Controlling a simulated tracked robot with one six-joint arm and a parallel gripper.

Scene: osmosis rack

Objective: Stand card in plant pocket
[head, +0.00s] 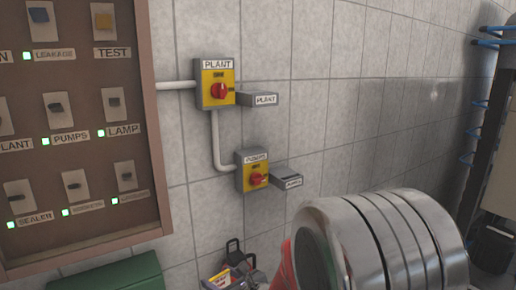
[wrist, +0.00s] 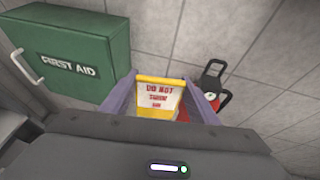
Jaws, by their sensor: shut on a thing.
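In the wrist view my gripper (wrist: 160,84) is shut on a white card (wrist: 159,100) with a yellow top edge and red lettering reading "DO NOT" at the top. The card is between the purple fingers; its lower part is hidden by the gripper body. In the head view, the yellow PLANT isolator (head: 217,90) with a red knob is on the wall. The grey plant pocket (head: 258,99), labelled PLANT, sticks out at its right. The card is apart from the pocket.
A second isolator (head: 253,171) with its own grey pocket (head: 287,174) is below. A labelled switch panel (head: 75,130) is at left. A green first aid box (wrist: 72,62) is left of the card; a black and red padlock-like item (wrist: 209,93) is right of it.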

